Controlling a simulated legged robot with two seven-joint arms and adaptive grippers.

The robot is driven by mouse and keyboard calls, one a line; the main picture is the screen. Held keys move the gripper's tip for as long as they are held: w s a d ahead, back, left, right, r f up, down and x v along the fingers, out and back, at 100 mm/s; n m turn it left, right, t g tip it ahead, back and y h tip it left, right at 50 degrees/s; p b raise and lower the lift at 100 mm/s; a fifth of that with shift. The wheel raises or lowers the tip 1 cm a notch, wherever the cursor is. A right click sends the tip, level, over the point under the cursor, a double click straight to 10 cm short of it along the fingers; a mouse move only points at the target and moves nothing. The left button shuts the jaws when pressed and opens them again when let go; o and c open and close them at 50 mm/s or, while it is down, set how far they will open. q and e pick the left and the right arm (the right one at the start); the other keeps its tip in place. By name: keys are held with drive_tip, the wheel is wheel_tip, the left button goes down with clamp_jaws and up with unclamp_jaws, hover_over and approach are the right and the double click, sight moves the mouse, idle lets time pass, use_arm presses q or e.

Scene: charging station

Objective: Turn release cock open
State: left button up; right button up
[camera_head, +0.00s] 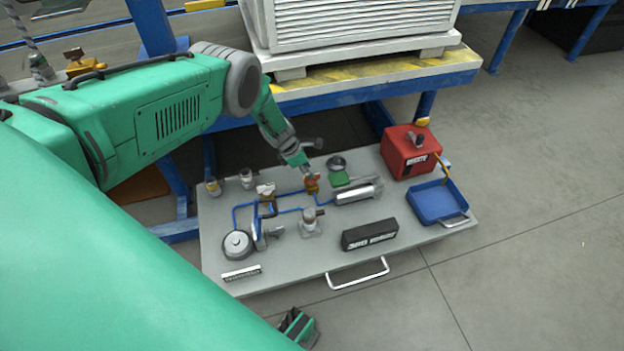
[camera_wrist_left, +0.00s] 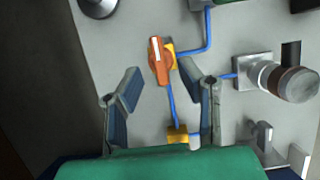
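The release cock with its orange handle (camera_head: 312,184) stands on the grey panel (camera_head: 290,268), on a line of blue tubing. In the left wrist view, the orange handle (camera_wrist_left: 160,62), with a white stripe, lies just beyond the fingertips, beside a yellow fitting. My left gripper (camera_head: 307,172) reaches down to the cock from behind it. In the left wrist view, its two fingers (camera_wrist_left: 164,82) are spread apart with bare panel and blue tube between them. They do not appear to grip the handle.
A red box (camera_head: 410,152) and a blue tray (camera_head: 438,202) are at the panel's right. A black box (camera_head: 369,234), a silver cylinder (camera_head: 358,192), a round gauge (camera_head: 237,243) and a capped fitting (camera_head: 311,222) surround the tubing. A blue-framed bench (camera_head: 375,88) stands behind.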

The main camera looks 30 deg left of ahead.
use_arm(q)
drive_tip(key=f, duration=0.1)
drive_tip(key=f+b, duration=0.1)
drive_tip(key=f, duration=0.1)
drive_tip(key=shift+w, duration=0.35)
drive_tip(key=shift+w+d+f+b, duration=0.15)
drive_tip(key=shift+f+b, duration=0.1)
drive_tip(key=shift+b, duration=0.2)
drive_tip(key=shift+d+f, duration=0.1)
drive_tip(key=shift+d, duration=0.3)
drive_tip(key=shift+a, duration=0.1)
drive_tip(key=c, duration=0.7)
drive_tip(key=shift+a, duration=0.15)
clamp_jaws()
